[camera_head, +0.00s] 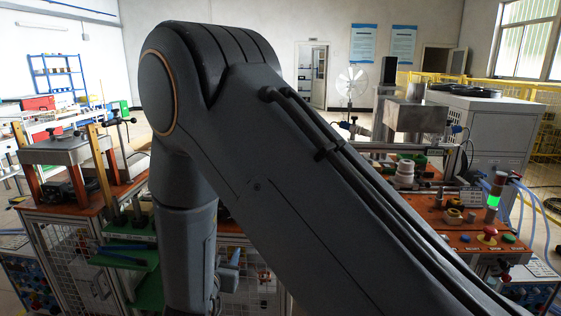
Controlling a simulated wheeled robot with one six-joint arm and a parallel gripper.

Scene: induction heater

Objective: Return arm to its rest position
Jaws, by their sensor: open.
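My dark grey arm (290,170) fills the middle of the head view. One thick link runs from the lower right up to a large rounded joint at the upper left. From that joint another link drops straight down to the bottom edge. My gripper does not show; the arm's far end is out of sight behind or below these links. A small grey part shows beside the lower link, too partly hidden to name.
A workbench (462,240) with a green-lit signal lamp (495,190), a red button (487,233) and white stacked parts stands at right, close to my arm. Another bench with a raised plate (55,150) stands at left. A white cabinet (500,150) is behind right.

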